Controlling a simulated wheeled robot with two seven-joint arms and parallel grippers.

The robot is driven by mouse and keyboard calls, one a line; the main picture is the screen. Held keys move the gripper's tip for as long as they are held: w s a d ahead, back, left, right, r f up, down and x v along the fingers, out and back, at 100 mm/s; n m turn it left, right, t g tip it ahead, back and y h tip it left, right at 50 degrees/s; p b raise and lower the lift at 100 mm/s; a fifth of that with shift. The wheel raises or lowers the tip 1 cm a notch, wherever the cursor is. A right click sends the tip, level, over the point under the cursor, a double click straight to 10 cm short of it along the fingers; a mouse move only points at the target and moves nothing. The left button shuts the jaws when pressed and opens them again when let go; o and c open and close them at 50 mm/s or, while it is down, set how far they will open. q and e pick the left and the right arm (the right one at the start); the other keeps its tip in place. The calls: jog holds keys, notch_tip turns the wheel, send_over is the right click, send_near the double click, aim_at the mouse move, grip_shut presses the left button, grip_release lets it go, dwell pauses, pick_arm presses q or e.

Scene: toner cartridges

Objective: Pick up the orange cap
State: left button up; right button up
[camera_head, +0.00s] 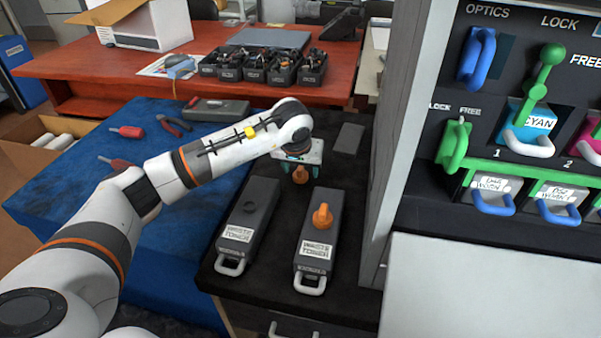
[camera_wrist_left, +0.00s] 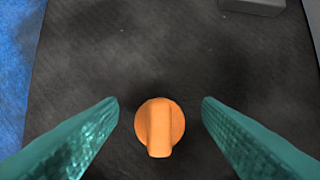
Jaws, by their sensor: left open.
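An orange cap (camera_wrist_left: 160,124) stands on the dark mat between the fingers in the left wrist view, apart from both. It also shows in the head view (camera_head: 300,175), just below my left gripper (camera_head: 299,160). The left gripper is open, with teal fingers on either side of the cap (camera_wrist_left: 160,140). A second orange cap (camera_head: 322,216) sits on the right waste toner box (camera_head: 318,250). The left waste toner box (camera_head: 247,215) has a dark round spot on top and no orange cap. My right gripper is not in view.
A machine with a green lever (camera_head: 541,85) and labelled cartridge slots (camera_head: 492,190) stands close on the right. A dark grey block (camera_head: 348,138) lies behind the gripper. Pliers (camera_head: 173,125) and screwdrivers (camera_head: 128,132) lie on the blue mat (camera_head: 75,195) at left.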

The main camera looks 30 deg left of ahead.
pick_arm(q)
jog(key=c, duration=1)
jog(key=shift+r, duration=0.1)
jog(key=shift+c, duration=0.2)
